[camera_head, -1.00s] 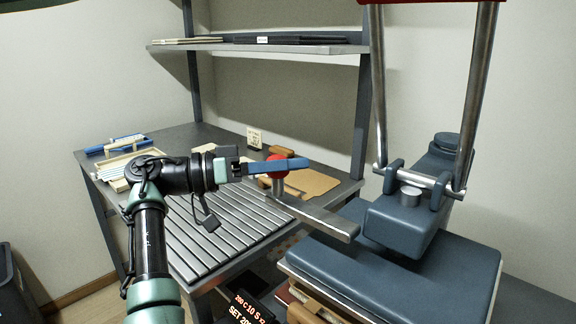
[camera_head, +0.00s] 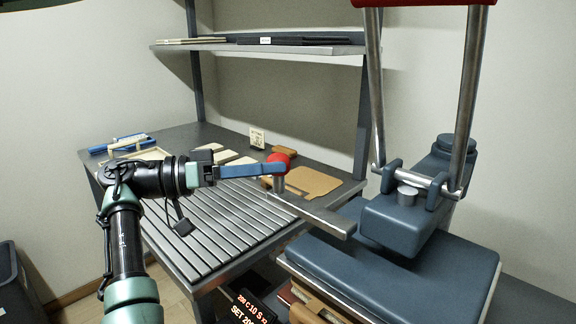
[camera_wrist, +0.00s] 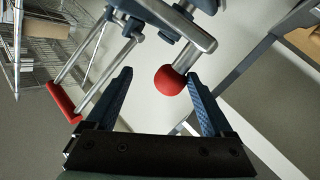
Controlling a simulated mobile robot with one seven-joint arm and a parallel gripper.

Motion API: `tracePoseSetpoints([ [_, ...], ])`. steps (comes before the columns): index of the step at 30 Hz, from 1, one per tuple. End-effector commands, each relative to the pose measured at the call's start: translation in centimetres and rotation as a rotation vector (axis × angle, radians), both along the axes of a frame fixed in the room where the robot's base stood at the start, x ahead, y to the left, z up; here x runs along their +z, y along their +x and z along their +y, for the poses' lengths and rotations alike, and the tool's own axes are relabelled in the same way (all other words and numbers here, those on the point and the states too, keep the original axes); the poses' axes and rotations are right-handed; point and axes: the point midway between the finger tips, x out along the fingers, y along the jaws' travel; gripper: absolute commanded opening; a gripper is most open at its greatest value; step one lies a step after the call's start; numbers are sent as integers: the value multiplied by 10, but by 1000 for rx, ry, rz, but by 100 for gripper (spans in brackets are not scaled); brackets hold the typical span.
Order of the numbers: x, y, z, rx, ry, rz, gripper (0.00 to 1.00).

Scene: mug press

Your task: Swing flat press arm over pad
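The blue-grey press (camera_head: 400,215) stands at right, with its flat padded head (camera_head: 400,275) low in the picture. A flat metal handle bar (camera_head: 315,212) runs left from the press and ends in a post with a red ball knob (camera_head: 280,158). My gripper (camera_head: 285,168) is at the knob, its blue fingers level and pointing right. In the wrist view my gripper (camera_wrist: 158,75) is open. The red knob (camera_wrist: 169,80) shows between the fingers, close to the right one; I cannot tell if they touch. The pad is not clearly seen.
A dark table with a slatted metal top (camera_head: 215,215) lies under my arm. A shelf (camera_head: 270,48) hangs above. Two steel lever rods (camera_head: 465,110) rise from the press.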

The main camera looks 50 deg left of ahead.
Motion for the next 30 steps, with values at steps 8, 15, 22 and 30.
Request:
tracePoseSetpoints([
  [8,2,-55,25,4,-1,-2,82],
  [15,1,-74,34,2,0,-2,82],
  [22,1,-76,34,1,0,-2,82],
  [30,0,-75,34,2,0,-2,82],
])
